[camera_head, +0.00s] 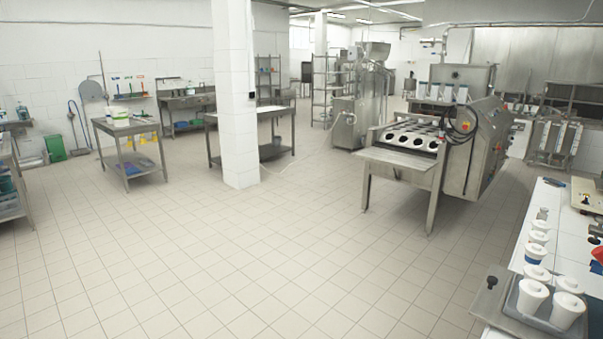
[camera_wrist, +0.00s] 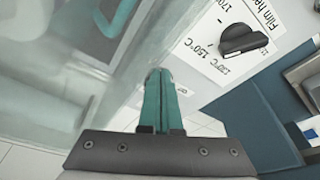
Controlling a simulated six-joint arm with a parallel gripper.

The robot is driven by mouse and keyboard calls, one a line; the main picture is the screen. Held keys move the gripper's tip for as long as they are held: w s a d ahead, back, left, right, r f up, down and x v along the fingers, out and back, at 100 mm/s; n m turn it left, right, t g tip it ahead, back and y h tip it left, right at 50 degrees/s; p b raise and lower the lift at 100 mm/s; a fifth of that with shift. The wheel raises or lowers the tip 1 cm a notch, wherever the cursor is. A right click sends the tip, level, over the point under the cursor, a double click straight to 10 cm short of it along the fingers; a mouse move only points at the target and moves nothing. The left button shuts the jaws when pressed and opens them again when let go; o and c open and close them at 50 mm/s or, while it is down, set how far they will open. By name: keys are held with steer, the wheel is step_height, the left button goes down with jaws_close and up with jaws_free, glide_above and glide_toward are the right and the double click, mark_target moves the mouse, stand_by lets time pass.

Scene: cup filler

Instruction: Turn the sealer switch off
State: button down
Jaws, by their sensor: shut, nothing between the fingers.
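In the wrist view, my gripper (camera_wrist: 159,74) is shut and empty, its two teal fingers side by side and pointing up the picture. The fingertips lie over a white panel, close to a small label (camera_wrist: 183,91) whose print is too small to read surely. A sealer switch is not plainly visible; the fingers may hide it. Right of the fingertips is a black knob (camera_wrist: 243,40) on a white plate marked "Film he…" and 150°C. I cannot tell whether the fingertips touch the panel. My gripper is not in the head view.
In the wrist view, a translucent panel with a teal handle (camera_wrist: 118,18) is at the left, and a dark blue surface (camera_wrist: 248,120) at the right. In the head view, a white bench (camera_head: 560,228) with several lidded cups is at the right; open tiled floor (camera_head: 220,250) lies left.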

steer(key=shift+w+a, duration=0.1)
steer(key=shift+a, duration=0.25)
steer(key=shift+r, duration=0.25)
step_height(320, 180, up, 6)
steer(key=shift+f, duration=0.25)
steer(key=shift+r, duration=0.1)
steer(key=f, duration=0.6)
steer(key=shift+w+a+f, duration=0.1)
steer(key=shift+w+a, duration=0.1)
